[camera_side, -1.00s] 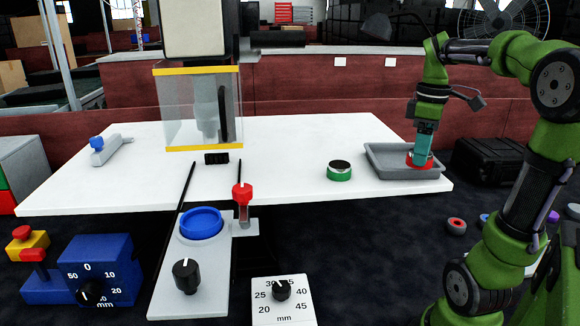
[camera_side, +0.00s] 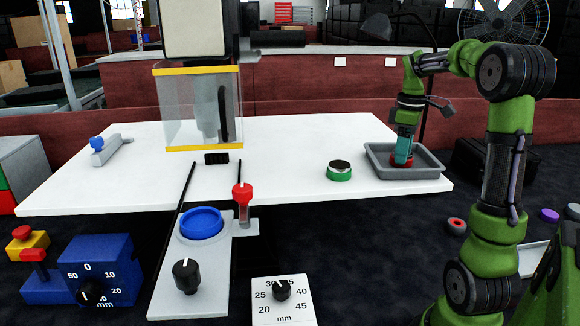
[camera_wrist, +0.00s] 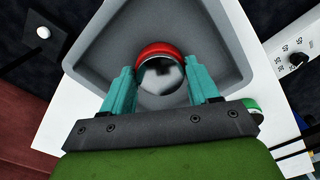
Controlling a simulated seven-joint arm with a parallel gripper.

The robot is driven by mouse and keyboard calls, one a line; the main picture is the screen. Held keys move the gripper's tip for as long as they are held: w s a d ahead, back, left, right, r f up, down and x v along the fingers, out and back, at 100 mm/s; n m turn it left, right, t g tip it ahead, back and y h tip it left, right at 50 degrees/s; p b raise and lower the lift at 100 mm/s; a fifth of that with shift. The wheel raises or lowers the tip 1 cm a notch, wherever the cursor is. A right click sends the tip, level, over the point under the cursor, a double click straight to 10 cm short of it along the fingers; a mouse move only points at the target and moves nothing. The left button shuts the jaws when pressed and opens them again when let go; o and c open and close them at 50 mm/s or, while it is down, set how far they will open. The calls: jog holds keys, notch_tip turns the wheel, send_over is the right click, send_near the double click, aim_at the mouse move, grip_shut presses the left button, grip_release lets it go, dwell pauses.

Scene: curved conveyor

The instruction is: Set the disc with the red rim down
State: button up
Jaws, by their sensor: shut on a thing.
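The disc with the red rim (camera_side: 401,162) is inside the grey tray (camera_side: 432,173) at the right end of the white table. In the wrist view its red rim (camera_wrist: 154,48) curves around a shiny, mirror-like top. My gripper (camera_side: 403,157) points down into the tray. Its teal fingers (camera_wrist: 162,80) stand on both sides of the disc, shut on it. The disc is low, near the tray floor; I cannot tell whether it touches it. The fingers hide part of it in the side view.
A green-rimmed disc (camera_side: 339,171) stands on the table left of the tray. A blue ring fixture (camera_side: 201,222), a red knob (camera_side: 242,194) and a clear-walled press (camera_side: 180,110) are further left. The tray has free floor around the held disc.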

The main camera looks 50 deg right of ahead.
jog(key=shift+f, duration=0.1)
jog(key=o, duration=1.1)
notch_tip(320, 180, up, 12)
jog(key=w+a+f+m+t, duration=0.1)
jog(key=w+a+f, duration=0.1)
jog(key=a, duration=0.6)
jog(key=w+a+f+t, duration=0.1)
jog(key=a+t, duration=0.1)
jog(key=a, duration=0.5)
jog(key=s+a+f+m+t, duration=0.1)
jog(key=a+f, duration=0.2)
jog(key=a, duration=0.2)
jog(key=s+a+f+m+t+y, duration=0.1)
jog(key=a+f+m, duration=0.1)
jog(key=a, duration=0.4)
jog(key=s+a+f+m+t+y, duration=0.1)
jog(key=a+f+t, duration=0.1)
jog(key=a+f, duration=0.2)
jog(key=shift+s+a+f+m, duration=0.1)
jog(key=shift+s+a+m, duration=0.1)
jog(key=shift+a, duration=0.35)
jog(key=shift+s+a+m, duration=0.1)
jog(key=shift+a+m, duration=0.1)
jog(key=shift+a, duration=0.3)
